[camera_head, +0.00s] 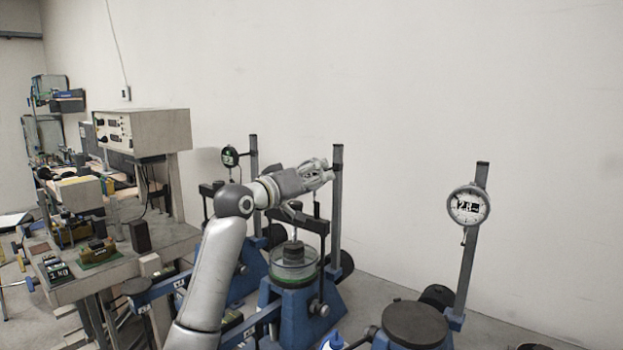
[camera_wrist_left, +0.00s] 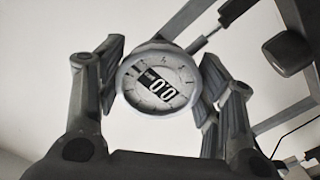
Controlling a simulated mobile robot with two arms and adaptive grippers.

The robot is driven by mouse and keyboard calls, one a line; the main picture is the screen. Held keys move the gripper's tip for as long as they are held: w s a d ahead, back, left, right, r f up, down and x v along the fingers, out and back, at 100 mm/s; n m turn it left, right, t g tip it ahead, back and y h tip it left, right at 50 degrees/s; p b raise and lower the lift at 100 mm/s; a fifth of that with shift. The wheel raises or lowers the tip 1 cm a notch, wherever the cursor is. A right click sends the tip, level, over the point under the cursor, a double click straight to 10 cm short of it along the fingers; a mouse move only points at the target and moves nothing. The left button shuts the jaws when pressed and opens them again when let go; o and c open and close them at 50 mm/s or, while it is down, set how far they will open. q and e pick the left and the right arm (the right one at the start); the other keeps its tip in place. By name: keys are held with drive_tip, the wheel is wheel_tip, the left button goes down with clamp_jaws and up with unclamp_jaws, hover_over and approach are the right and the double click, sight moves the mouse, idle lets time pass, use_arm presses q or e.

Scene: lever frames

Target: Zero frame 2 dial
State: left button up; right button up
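The middle lever frame (camera_head: 298,310), which I take as frame 2, is blue with a grey post and a clear round cell on top. My left gripper (camera_head: 322,172) is at the upper part of this frame, by its post. Its dial is hidden behind the gripper in the head view. In the left wrist view the round white dial (camera_wrist_left: 158,84) reads 0.0, with its face tilted. The fingers of my left gripper (camera_wrist_left: 160,82) lie close against both sides of the dial's rim and appear shut on it. My right gripper is not in view.
A lever frame at right carries a dial (camera_head: 468,205) reading about 2.8 on a tall post. Another dial (camera_head: 230,156) stands on the frame at left. A cluttered bench (camera_head: 160,245) with a control box (camera_head: 145,130) is further left. The wall above is clear.

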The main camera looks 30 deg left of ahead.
use_arm(q)
drive_tip(key=shift+c, duration=1.1)
drive_tip(key=shift+a+m, duration=0.1)
drive_tip(key=shift+m, duration=0.9)
drive_tip(key=shift+m+p, duration=0.3)
drive_tip(key=shift+m, duration=0.5)
drive_tip(key=o, duration=1.1)
drive_tip(key=shift+c, duration=0.2)
drive_tip(key=s, duration=1.2)
drive_tip(key=shift+a, duration=0.45)
